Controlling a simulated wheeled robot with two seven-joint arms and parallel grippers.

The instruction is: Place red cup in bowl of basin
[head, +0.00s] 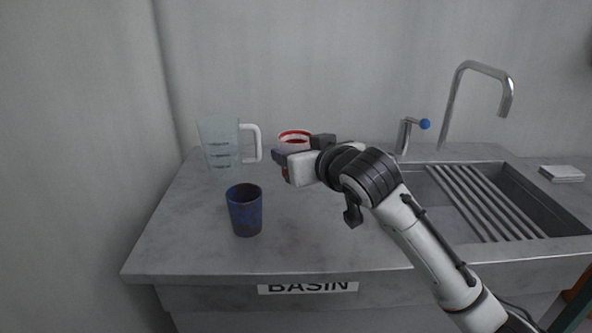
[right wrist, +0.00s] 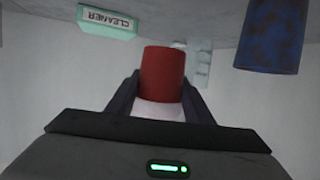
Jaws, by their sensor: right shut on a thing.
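The red cup (head: 294,136) shows a red rim and a white band in the head view. It also shows in the right wrist view (right wrist: 162,75) as red with a paler section between the fingers. My right gripper (head: 298,154) is shut on it, near the back of the counter, right of the clear jug; its fingers hide part of the cup. Whether the cup touches the counter I cannot tell. The basin (head: 545,245) is at the right, with a ribbed rack over its bowl; my right arm hides part of its left side. My left gripper is not in view.
A clear jug (head: 219,142) with a white handle stands at the back left. A blue patterned cup (head: 245,212) stands in front. A faucet (head: 454,105) and a blue-knobbed lever (head: 404,136) rise behind the basin. A green cleaner item (right wrist: 107,21) shows in the wrist view.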

